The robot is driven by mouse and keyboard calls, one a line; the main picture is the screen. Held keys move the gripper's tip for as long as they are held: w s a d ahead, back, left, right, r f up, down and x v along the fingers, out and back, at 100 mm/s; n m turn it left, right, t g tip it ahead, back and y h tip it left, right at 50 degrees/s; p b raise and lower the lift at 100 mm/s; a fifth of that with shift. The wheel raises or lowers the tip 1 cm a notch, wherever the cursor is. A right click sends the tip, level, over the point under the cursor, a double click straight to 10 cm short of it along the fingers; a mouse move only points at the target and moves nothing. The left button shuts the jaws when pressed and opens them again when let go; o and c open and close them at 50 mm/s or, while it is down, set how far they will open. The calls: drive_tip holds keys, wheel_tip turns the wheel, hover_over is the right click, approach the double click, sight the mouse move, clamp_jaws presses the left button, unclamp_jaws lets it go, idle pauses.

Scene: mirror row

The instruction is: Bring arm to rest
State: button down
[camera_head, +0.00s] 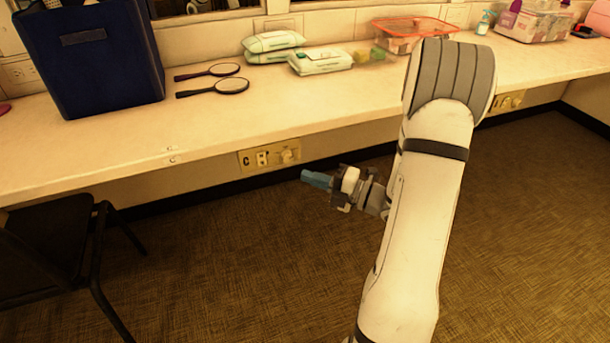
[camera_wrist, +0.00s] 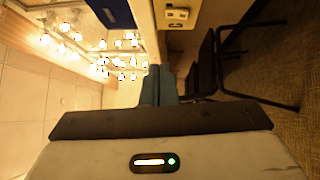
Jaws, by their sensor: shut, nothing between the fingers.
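My gripper (camera_head: 317,180) shows in the head view below the front edge of the counter, pointing left, over the carpet. Its blue-grey fingers are together with nothing between them. In the wrist view the shut fingers (camera_wrist: 160,86) point away from the camera toward the counter edge and wall. My arm (camera_head: 425,200) rises on the right of the head view, bent at the top, in front of part of the counter.
A long counter (camera_head: 130,145) bears a dark blue bin (camera_head: 90,60), two black hand mirrors (camera_head: 232,86), wipe packs (camera_head: 320,61) and a clear red-rimmed container (camera_head: 412,30). A black chair (camera_head: 50,250) stands at left. The carpet (camera_head: 230,270) between chair and arm is clear.

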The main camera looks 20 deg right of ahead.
idle(0.4)
drive_tip(key=w+r+m+h+p, duration=0.6)
drive_tip(key=r+h+p, duration=0.2)
drive_tip(key=r, duration=0.1)
drive_tip(key=s+d+r+m+g+h+p, duration=0.2)
drive_tip(key=s+d+r+m+h+p, duration=0.1)
drive_tip(key=r+m+h+p, duration=0.5)
drive_tip(key=s+a+r+m+g+y+p, duration=0.1)
drive_tip(key=s+a+r+m+g+p, duration=0.3)
drive_tip(key=s+r+m, duration=0.3)
drive_tip(key=s+a+r+m+g+y+p, duration=0.1)
drive_tip(key=s+a+r+m+g+p, duration=0.3)
drive_tip(key=s, duration=1.1)
drive_tip(key=a+r+m, duration=0.3)
drive_tip(key=shift+p, duration=0.4)
drive_tip(key=shift+d, duration=0.1)
